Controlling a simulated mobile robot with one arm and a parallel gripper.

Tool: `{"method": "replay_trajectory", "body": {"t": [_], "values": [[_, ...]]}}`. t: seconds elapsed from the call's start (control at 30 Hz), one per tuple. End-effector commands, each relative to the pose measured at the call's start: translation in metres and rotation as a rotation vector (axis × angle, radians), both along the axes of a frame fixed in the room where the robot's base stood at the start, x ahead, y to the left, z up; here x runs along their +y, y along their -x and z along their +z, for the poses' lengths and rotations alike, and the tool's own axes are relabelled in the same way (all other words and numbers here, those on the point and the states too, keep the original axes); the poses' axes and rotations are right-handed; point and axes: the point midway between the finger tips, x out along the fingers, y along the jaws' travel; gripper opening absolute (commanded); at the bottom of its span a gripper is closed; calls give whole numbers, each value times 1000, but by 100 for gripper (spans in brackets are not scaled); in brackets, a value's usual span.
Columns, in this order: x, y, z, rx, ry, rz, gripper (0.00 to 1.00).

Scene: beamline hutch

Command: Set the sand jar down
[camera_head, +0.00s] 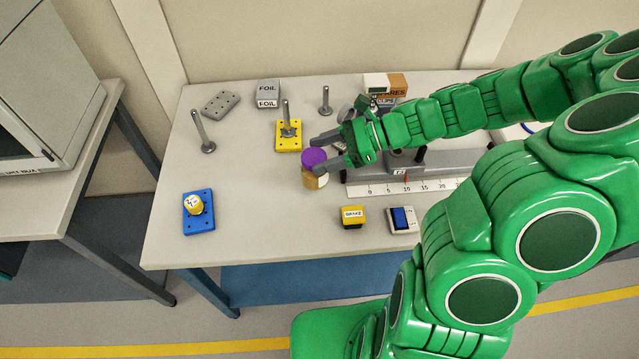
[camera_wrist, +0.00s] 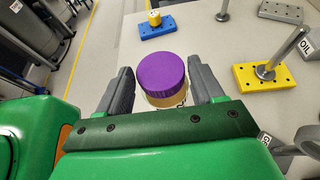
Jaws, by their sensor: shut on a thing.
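The sand jar (camera_head: 314,179) has a purple lid and a tan body with a pale label. It is upright at the middle of the grey-white table (camera_head: 260,215). My gripper (camera_head: 321,155) is shut on the jar, with one finger on each side. In the wrist view the purple lid (camera_wrist: 161,74) shows between the two grey fingers of my gripper (camera_wrist: 160,88). The jar's base is partly hidden, and I cannot tell whether it touches the table.
A yellow plate with a post (camera_head: 289,137) stands behind the jar. A blue plate (camera_head: 199,211) holding a yellow cylinder (camera_head: 194,203) is at left. A ruled rail (camera_head: 400,187) lies right; a yellow box (camera_head: 352,216) and blue-white device (camera_head: 402,220) are in front. The left-centre table is clear.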

Motion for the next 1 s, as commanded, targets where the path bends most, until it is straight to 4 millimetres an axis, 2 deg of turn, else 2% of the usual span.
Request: {"method": "replay_trajectory", "body": {"t": [0.3,0.57,0.9,1.0], "values": [[0,0,-32,2,-2,-1,0],[0,0,-43,1,0,-1,0],[0,0,-71,2,-3,-1,0],[0,0,-73,0,-2,0,0]]}}
